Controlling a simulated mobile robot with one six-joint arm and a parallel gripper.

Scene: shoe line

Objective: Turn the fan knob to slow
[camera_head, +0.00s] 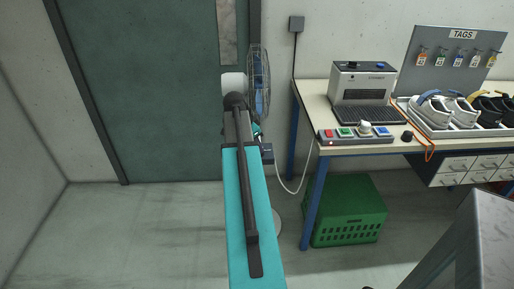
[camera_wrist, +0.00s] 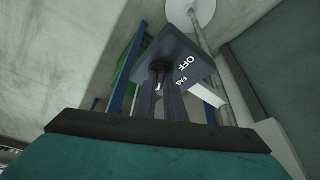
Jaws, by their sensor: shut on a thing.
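In the wrist view the box (camera_wrist: 180,48) is tilted, with white "OFF" and part of "FAST" readable. The dark fan knob (camera_wrist: 160,66) is on its face, between the fingers of my gripper (camera_wrist: 160,74). The gripper is shut on the knob. The knob's pointer and the "SLOW" label cannot be made out; the fingers cover part of the face.
A workbench (camera_head: 320,98) stands to the right, with a button panel (camera_head: 355,135), a grey machine (camera_head: 362,82) and a shoe tray (camera_head: 436,124). A green crate (camera_head: 347,215) is under it. A white cable (camera_head: 299,180) hangs near the fan. The floor at left is clear.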

